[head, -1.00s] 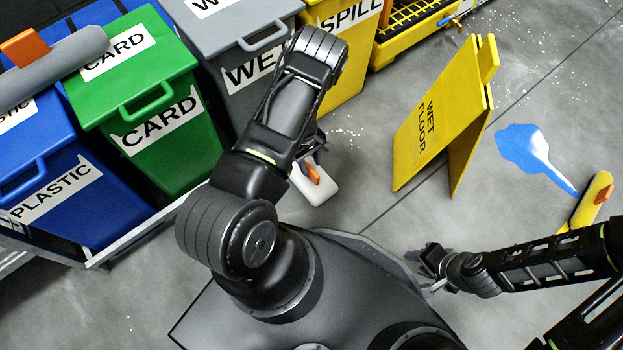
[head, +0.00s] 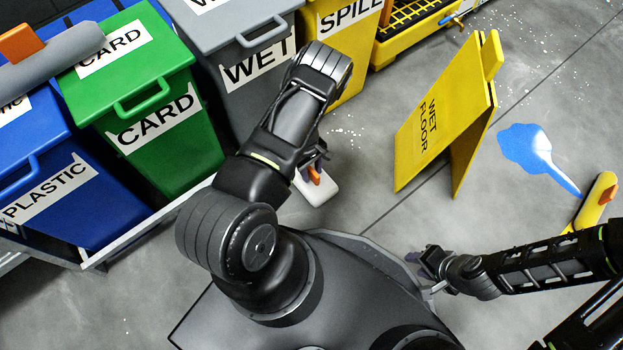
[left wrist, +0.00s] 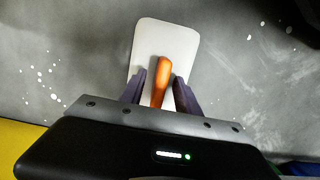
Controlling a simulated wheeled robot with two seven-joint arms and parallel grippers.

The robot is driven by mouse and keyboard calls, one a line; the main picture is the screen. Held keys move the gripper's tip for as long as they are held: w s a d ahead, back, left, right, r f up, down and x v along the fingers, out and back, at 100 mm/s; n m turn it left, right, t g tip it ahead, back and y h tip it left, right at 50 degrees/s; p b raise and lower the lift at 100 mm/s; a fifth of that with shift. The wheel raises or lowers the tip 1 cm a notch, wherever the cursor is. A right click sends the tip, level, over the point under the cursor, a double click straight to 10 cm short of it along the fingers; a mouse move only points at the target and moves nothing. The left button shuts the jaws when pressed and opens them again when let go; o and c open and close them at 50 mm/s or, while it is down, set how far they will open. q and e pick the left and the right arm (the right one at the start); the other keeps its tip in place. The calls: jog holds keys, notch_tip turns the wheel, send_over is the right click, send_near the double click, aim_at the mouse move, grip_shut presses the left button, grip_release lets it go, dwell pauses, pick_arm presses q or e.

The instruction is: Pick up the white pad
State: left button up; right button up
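The white pad (head: 322,190) lies flat on the grey floor in the head view, partly hidden by my left arm. It has an upright orange handle (head: 314,175). In the left wrist view the pad (left wrist: 178,35) is a rounded white rectangle with the orange handle (left wrist: 161,78) on it. My left gripper (left wrist: 161,85) is open, with one dark finger on each side of the handle and a gap on both sides. It also shows at the pad in the head view (head: 316,160). My right gripper (head: 420,268) is low beside my base, away from the pad; its opening is unclear.
A yellow wet floor sign (head: 440,125) stands right of the pad. A blue spill (head: 530,148) and a yellow object (head: 597,200) lie further right. Green (head: 150,110), blue (head: 60,185) and grey (head: 250,75) bins stand left and behind. Floor between pad and sign is clear.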

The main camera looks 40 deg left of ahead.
pick_arm(q)
grip_shut()
dwell(1.2)
